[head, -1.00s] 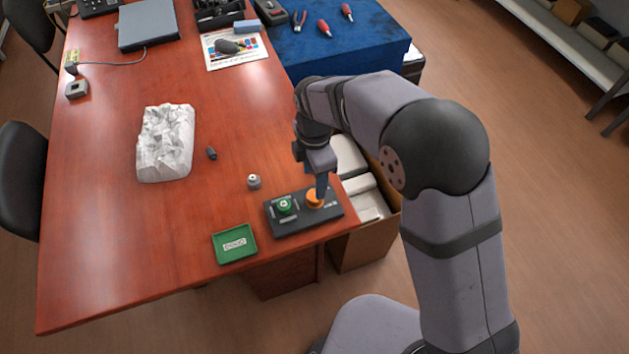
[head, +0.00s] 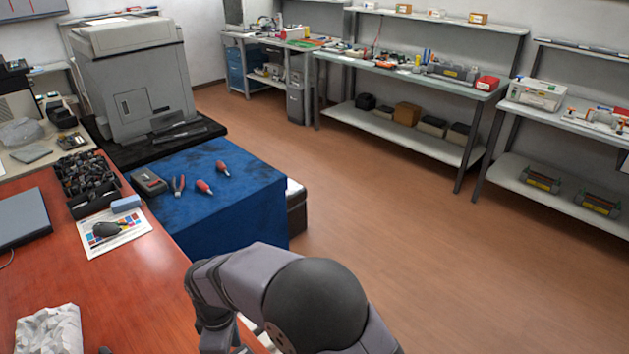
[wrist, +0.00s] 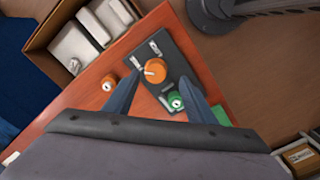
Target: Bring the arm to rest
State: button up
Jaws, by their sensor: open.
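My gripper (wrist: 162,80) is open in the wrist view, its two dark fingers apart with nothing held between them. Beyond the fingertips is a black base plate (wrist: 175,62) on the red-brown table. It carries an orange round knob (wrist: 155,70) and a green round piece (wrist: 176,101) close to the right finger. A small orange piece (wrist: 108,82) with a pale top stands on the table, off the plate, left of the left finger. In the head view only my upper arm joints show at the bottom; the gripper is out of frame.
A cardboard box (wrist: 42,37) with white packs stands beside the table edge. Part of a green tray (wrist: 221,115) shows right of the right finger. In the head view, a blue-covered surface (head: 215,215) holds pliers and screwdrivers, and the floor (head: 400,220) is open.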

jog(key=s+d+f+m, duration=0.2)
jog(key=s+d+m, duration=0.1)
jog(key=s+d+f+m+g+h, duration=0.1)
jog(key=s+d, duration=0.1)
jog(key=shift+d+f+m, duration=0.15)
jog(key=shift+d+m, duration=0.1)
jog(key=shift+m, duration=0.05)
jog(key=s+d+r+m+g+p, duration=0.1)
jog(key=s+d+r+m, duration=0.25)
jog(key=d, duration=0.65)
jog(key=s+d+r+m, duration=0.25)
jog(key=d+m, duration=0.25)
jog(key=d, duration=0.4)
jog(key=w+d+r+m+t+y+p, duration=0.1)
jog(key=d+r+m, duration=0.3)
jog(key=d, duration=0.4)
jog(key=shift+w+r+t, duration=0.3)
jog(key=shift+w+t, duration=0.2)
jog(key=shift+w, duration=0.3)
jog(key=shift+d+m, duration=0.4)
jog(key=shift+m, duration=0.05)
jog(key=shift+c, duration=0.2)
